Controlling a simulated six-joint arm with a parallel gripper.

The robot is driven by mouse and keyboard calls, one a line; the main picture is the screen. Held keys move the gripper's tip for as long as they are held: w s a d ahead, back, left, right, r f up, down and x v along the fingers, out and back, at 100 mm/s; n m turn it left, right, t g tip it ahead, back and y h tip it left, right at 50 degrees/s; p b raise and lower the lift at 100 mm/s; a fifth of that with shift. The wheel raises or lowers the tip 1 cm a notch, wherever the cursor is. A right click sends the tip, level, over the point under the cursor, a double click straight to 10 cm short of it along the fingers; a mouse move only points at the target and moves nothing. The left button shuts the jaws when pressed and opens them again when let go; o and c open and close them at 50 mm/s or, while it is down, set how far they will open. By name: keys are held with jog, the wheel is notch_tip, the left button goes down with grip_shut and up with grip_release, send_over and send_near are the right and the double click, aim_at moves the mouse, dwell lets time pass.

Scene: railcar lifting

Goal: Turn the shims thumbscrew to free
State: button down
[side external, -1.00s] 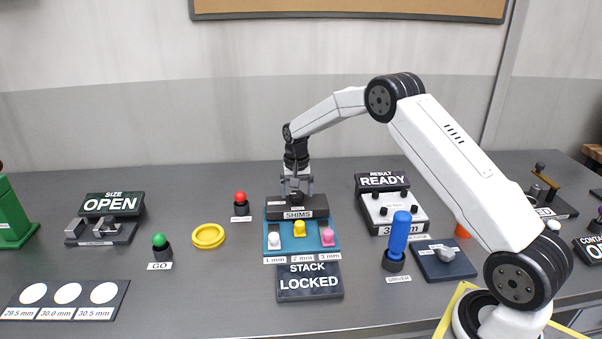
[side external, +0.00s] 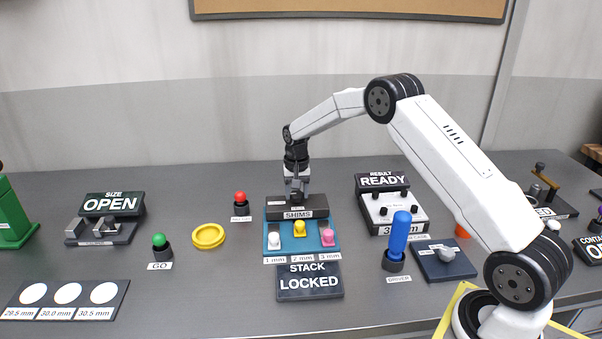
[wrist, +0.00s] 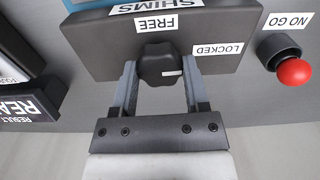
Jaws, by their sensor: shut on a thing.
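The shims thumbscrew (wrist: 160,66) is a dark lobed knob on the dark shims block (wrist: 95,45). My gripper (wrist: 160,78) is shut on it, with one finger on each side in the wrist view. A white mark on the knob points towards the LOCKED label (wrist: 217,48), not the FREE label (wrist: 157,24). In the side view my gripper (side external: 297,196) reaches down behind the SHIMS block (side external: 297,206), and the knob is hidden there. The stack sign (side external: 310,282) reads LOCKED.
A blue tray (side external: 318,249) with white, yellow and pink shims is in front of the block. The red NO GO button (wrist: 294,72) stands beside the block. The result box (side external: 393,210) is to the right in the side view, with a blue-handled driver (side external: 400,232) in front.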

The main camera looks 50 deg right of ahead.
jog(key=n, duration=0.4)
jog(key=shift+n, duration=0.3)
jog(key=n, duration=0.4)
jog(key=shift+n, duration=0.3)
jog(key=n, duration=0.4)
jog(key=shift+n, duration=2.2)
jog(key=shift+c, duration=0.4)
grip_release()
